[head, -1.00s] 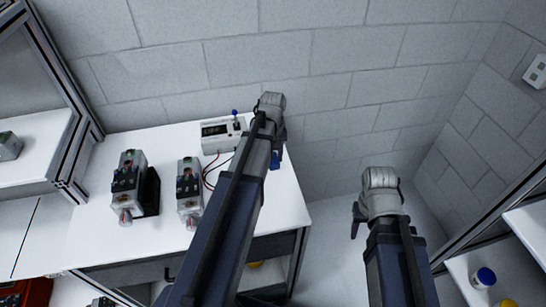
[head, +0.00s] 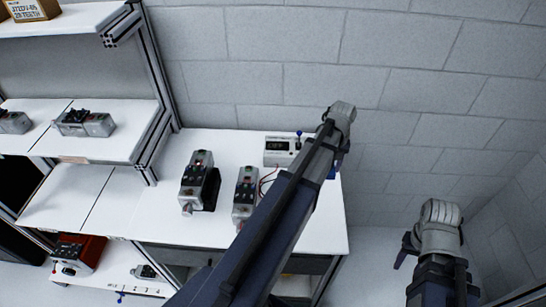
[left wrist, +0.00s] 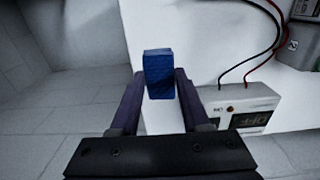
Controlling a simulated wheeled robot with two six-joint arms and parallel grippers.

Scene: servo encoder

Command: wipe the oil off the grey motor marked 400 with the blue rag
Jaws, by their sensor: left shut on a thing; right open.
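Two grey motors (head: 196,184) (head: 245,196) with dark tops stand on the white table (head: 310,235). I cannot read a 400 mark on either. The blue rag (left wrist: 159,74) shows as a small block between the fingers of my left gripper (left wrist: 159,88), which is shut on it. In the head view my left gripper (head: 335,165) is at the table's right end, right of the motors, and a bit of the rag's blue shows there. My right gripper (head: 405,250) is open and empty, right of the table; its fingers are partly hidden.
A white meter box (head: 281,150) with a display, a blue-tipped knob and red and black wires stands at the table's back. More grey motors (head: 85,122) sit on a shelf at left. A red unit (head: 78,252) is low at left. A block wall stands behind.

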